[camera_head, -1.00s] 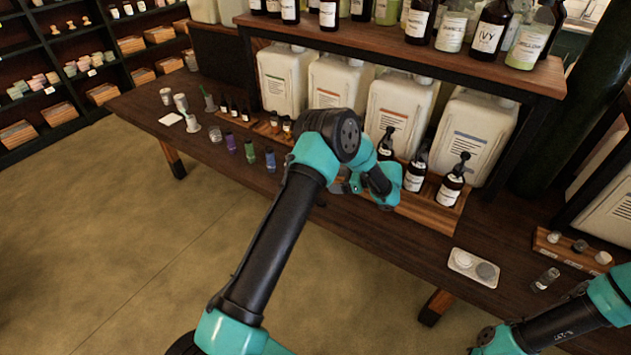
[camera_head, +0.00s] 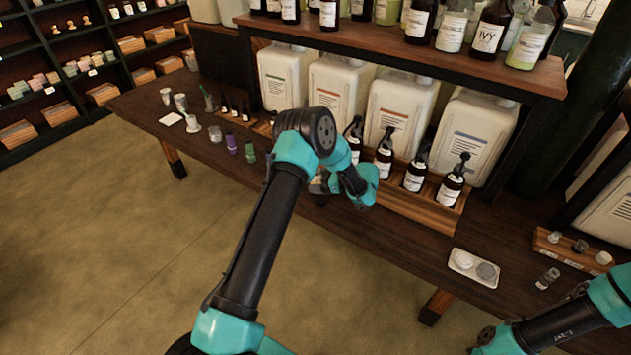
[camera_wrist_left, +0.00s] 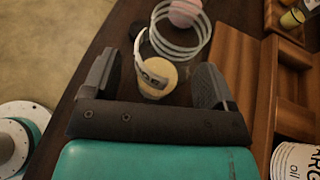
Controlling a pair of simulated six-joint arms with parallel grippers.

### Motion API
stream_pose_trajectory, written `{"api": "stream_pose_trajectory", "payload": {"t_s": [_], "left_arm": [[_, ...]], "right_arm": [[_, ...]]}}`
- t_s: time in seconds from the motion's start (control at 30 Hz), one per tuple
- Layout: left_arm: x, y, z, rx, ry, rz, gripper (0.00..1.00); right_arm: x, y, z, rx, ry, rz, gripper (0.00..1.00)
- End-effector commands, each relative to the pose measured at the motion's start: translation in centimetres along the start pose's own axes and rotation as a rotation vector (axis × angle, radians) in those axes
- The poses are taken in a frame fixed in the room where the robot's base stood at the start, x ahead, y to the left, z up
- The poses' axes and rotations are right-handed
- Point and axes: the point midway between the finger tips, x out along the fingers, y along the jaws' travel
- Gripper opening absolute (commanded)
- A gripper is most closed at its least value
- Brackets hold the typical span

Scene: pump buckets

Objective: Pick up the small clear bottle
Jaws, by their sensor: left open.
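A small clear bottle (camera_head: 547,278) with a grey cap stands on the right part of the table in the head view. My left gripper (camera_head: 319,186) is low at the table's front edge, left of the pump bottle row, partly hidden by my arm. In the left wrist view, my left gripper (camera_wrist_left: 157,85) is open. A small round container with a cream top (camera_wrist_left: 157,78) and a pale curved label shows between its fingers, with room on both sides. Whether it is clear glass is hard to tell. My right gripper is outside the views.
Amber pump bottles (camera_head: 415,174) stand in a wooden tray (camera_head: 425,209) behind my left gripper. A clear ringed shape with a pink centre (camera_wrist_left: 184,14) lies beyond the fingers. A white dish (camera_head: 473,267) sits at right.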

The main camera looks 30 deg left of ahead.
Motion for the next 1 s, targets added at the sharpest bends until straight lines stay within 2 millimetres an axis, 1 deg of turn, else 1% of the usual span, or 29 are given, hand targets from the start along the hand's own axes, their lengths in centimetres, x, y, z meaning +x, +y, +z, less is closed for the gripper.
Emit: {"api": "stream_pose_trajectory", "payload": {"t_s": [0.03,0.13,0.63,1.0], "left_arm": [[0.65,0.02,0.00,0.000,-0.001,0.001,0.79],[1.23,0.01,-0.01,0.000,-0.001,0.000,0.79],[1.29,-0.01,-0.02,0.000,0.000,-0.001,0.78],[1.28,-0.01,-0.02,0.000,0.000,-0.001,0.43]], "right_arm": [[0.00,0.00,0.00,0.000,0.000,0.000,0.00],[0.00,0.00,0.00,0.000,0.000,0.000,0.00],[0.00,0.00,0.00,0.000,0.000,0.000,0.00],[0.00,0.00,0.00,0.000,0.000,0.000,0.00]]}}
